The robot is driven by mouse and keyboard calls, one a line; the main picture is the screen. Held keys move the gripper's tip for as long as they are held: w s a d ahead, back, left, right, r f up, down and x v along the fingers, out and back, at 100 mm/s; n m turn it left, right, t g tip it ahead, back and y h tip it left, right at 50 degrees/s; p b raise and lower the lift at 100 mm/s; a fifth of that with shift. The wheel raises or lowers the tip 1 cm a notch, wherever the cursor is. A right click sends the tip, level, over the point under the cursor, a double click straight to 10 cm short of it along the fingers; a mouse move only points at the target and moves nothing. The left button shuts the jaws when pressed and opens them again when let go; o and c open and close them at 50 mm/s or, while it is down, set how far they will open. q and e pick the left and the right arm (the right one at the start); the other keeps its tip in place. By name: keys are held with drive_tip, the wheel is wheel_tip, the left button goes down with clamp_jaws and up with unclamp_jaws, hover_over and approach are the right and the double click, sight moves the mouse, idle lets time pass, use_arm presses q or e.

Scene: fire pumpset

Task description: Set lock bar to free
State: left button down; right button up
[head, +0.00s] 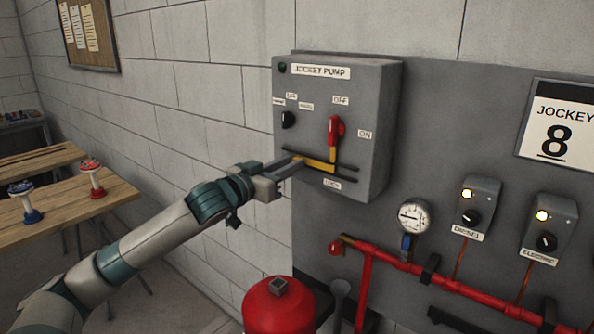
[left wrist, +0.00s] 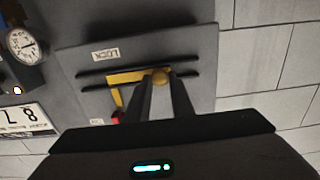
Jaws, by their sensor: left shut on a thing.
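The yellow lock bar (head: 320,164) sits between two dark rails low on the grey jockey pump box (head: 375,100). Its right end turns up below the red handle (head: 335,130), which points up toward the OFF label. My left gripper (head: 297,162) reaches in from the left and is shut on the left end of the bar. My right gripper is not in view.
A black selector knob (head: 288,120) is on the box's left side. A pressure gauge (head: 414,215), red pipes (head: 400,262) and two small lit switch boxes are to the right. A red tank (head: 279,306) stands below. A wooden table (head: 60,225) is at left.

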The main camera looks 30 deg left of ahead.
use_arm(q)
drive_tip(key=shift+a+r, duration=0.1)
drive_tip(key=shift+a, duration=0.5)
drive_tip(key=c, duration=1.7)
unclamp_jaws()
drive_tip(key=shift+o, duration=0.7)
drive_tip(key=shift+a, duration=0.25)
drive_tip(key=shift+s+d, duration=0.1)
drive_tip(key=shift+d, duration=0.05)
drive_tip(key=s+a+b, duration=0.1)
drive_tip(key=s+b, duration=0.6)
drive_tip(key=s, duration=1)
drive_tip(key=shift+a, duration=0.3)
